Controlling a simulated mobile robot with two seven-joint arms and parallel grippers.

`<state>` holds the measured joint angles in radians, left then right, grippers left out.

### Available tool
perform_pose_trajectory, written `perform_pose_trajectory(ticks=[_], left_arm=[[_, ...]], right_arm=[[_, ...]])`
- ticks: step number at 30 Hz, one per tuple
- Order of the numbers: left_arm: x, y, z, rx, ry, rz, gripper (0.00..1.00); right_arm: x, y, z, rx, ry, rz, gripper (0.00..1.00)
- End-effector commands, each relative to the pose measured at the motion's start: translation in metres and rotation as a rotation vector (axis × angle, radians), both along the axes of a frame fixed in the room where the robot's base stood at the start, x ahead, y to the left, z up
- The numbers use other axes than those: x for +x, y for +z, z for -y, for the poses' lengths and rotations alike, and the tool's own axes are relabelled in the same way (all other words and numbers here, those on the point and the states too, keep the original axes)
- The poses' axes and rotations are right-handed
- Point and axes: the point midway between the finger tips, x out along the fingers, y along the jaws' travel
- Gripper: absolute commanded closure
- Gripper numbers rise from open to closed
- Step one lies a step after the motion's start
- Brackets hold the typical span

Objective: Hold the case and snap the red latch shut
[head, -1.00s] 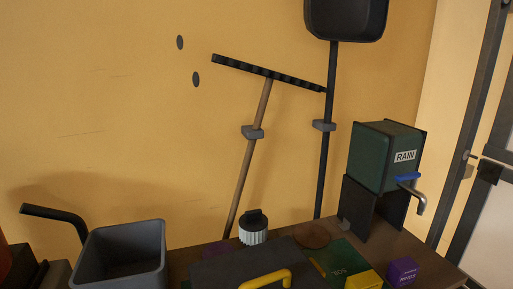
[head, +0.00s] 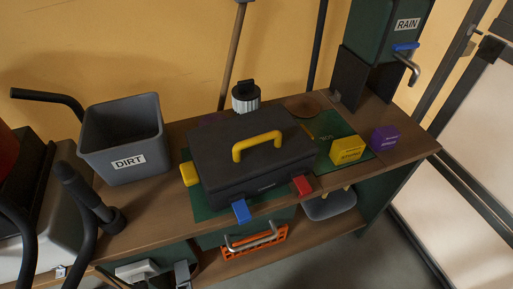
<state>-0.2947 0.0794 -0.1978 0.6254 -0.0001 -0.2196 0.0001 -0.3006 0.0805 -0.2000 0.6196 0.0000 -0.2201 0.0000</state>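A dark grey case (head: 222,158) with a yellow top handle (head: 257,146) sits on a green mat (head: 207,212) on the workbench. Its lid looks down. The red latch (head: 302,185) is at the right of the case's front edge and appears to stick outward. A blue latch (head: 241,211) sticks out at the left of the front edge. A yellow latch (head: 189,174) sticks out on the left side. Whether the red latch is fastened is hard to tell at this size. Neither of my grippers is recognisable in view.
A grey DIRT bin (head: 124,139) stands left of the case. A yellow block (head: 347,149) and a purple block (head: 385,138) lie to the right. A dark-lidded jar (head: 246,97) stands behind. The green RAIN tank (head: 385,35) is at back right. An orange tool (head: 254,242) lies below.

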Motion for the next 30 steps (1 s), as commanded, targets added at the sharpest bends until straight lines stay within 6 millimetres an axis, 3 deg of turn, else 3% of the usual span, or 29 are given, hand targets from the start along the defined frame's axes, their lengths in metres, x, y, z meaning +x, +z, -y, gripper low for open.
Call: perform_pose_trajectory(ticks=[30], left_arm=[[-0.0076,-0.0006,-0.0005,0.001,-0.004,-0.013,0.28]], right_arm=[[0.0006,0.0001,-0.0005,0.000,0.000,0.001,0.28]])
